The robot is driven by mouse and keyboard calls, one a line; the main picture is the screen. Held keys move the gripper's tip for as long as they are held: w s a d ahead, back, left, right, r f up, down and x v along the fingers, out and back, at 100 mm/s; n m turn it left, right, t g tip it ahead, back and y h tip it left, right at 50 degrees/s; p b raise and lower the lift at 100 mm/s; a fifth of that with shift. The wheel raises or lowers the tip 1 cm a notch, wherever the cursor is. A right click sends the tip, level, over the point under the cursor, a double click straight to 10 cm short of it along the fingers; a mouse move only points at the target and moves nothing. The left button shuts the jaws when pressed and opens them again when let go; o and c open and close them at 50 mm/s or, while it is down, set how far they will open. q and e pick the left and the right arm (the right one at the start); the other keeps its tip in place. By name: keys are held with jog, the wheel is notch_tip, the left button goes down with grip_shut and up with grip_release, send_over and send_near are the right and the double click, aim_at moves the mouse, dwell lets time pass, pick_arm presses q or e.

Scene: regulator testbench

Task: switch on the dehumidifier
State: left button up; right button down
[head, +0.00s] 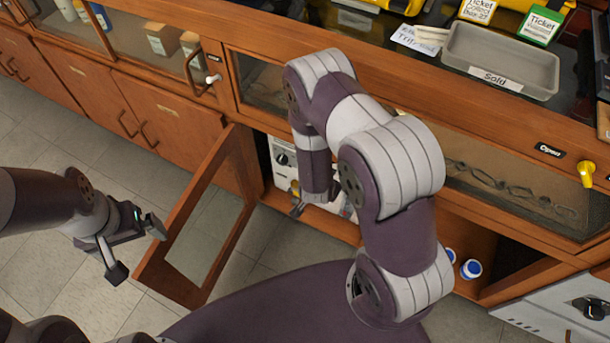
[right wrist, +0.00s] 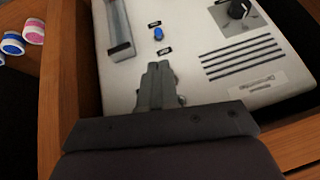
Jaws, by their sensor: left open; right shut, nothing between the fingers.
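The dehumidifier is a white box inside the open lower cabinet. It shows in the head view (head: 285,160), partly hidden by my right arm, and in the right wrist view (right wrist: 205,75) with vent slots, a black knob (right wrist: 238,9) and a worn name label (right wrist: 258,88). A small blue switch (right wrist: 158,33) sits on its panel between two dark labels. My right gripper (right wrist: 159,67) is shut and empty, its fingertips just below the lower label, short of the switch; I cannot tell whether they touch the panel. My left gripper (head: 136,250) is open and empty, beside the cabinet door.
The wooden cabinet door (head: 180,225) with a glass pane stands open between my two grippers. Blue-and-white round containers (head: 470,268) sit in the cabinet to the right. A grey tray (head: 500,45) is on the counter. Another white appliance (head: 560,305) stands at the lower right.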

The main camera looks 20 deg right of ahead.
dwell(0.3)
jog(key=b+x, duration=0.4)
jog(key=x, duration=0.6)
